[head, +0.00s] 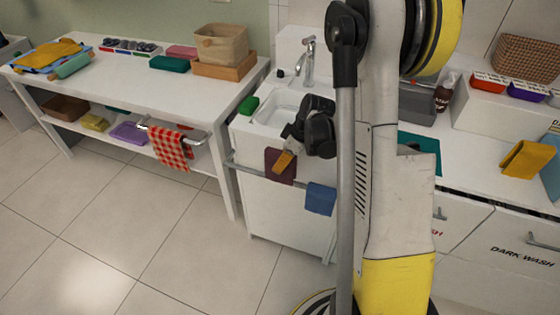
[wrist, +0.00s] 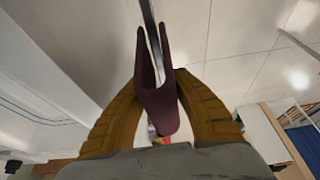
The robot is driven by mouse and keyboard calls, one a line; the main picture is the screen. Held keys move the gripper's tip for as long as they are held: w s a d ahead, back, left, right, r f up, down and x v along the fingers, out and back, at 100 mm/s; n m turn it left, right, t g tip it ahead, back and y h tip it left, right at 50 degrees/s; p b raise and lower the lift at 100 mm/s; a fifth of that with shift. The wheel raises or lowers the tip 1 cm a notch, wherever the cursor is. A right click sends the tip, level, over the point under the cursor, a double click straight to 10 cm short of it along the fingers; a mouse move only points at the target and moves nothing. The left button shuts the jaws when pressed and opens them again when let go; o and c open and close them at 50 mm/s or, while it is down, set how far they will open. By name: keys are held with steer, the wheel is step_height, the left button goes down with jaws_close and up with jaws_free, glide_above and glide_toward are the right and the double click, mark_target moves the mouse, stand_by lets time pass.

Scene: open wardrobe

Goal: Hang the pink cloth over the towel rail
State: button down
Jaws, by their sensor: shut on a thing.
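A dark maroon-pink cloth (head: 279,172) is at the towel rail (head: 250,171) on the front of the sink cabinet. In the wrist view the cloth (wrist: 157,105) is folded in a V, with one flap on each side of the thin grey rail (wrist: 148,22). My gripper (head: 284,161) is at the cloth, its yellow fingers on both sides of it. In the wrist view my gripper (wrist: 160,80) is shut on the cloth. Whether the cloth's weight rests on the rail cannot be told.
A blue cloth (head: 320,199) hangs farther right on the same rail. The sink (head: 275,112) and tap (head: 308,62) are just behind. A red checked cloth (head: 171,148) hangs on the left bench's rail. A folded pink cloth (head: 182,52) lies on that bench. The floor in front is clear.

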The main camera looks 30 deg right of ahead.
mark_target(281, 176)
step_height(281, 176, down, 8)
steer(key=b, duration=0.4)
steer(key=shift+f+b, duration=0.2)
steer(key=shift+b, duration=0.2)
steer(key=shift+r+p, duration=0.6)
steer(key=shift+r, duration=0.35)
steer(key=c, duration=1)
jaws_free()
steer(key=shift+c, duration=0.2)
steer(key=v, duration=1.2)
